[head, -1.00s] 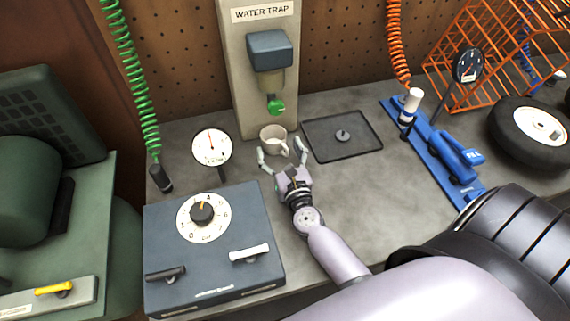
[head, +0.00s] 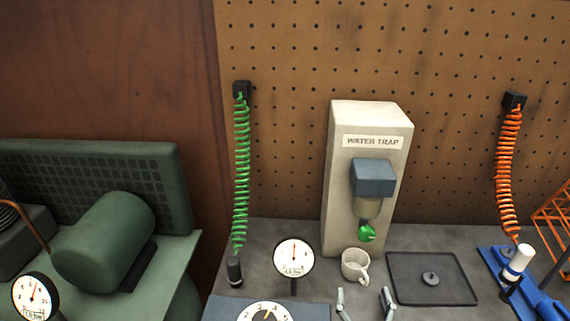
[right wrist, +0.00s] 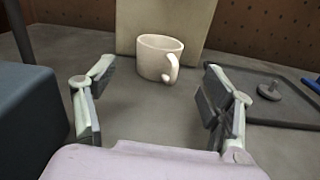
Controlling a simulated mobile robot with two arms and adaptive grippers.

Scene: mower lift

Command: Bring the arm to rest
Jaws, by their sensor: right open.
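My right gripper (head: 365,303) shows at the bottom edge of the head view, with only its fingertips in frame. In the right wrist view my right gripper (right wrist: 155,95) is open and empty, its fingers spread wide. A white mug (head: 355,265) stands upright on the bench just beyond the fingertips. The mug (right wrist: 158,58) sits ahead of and between the fingers in the right wrist view, apart from them, its handle toward the right. My left gripper is in neither view.
The water trap (head: 365,150) stands behind the mug, with a green knob (head: 367,233). A black tray (head: 400,298) with a small knobbed piece lies to the right. A dial gauge (head: 294,257) and a blue-grey box (head: 225,309) are left. Green (head: 241,180) and orange (head: 508,170) coiled hoses hang behind.

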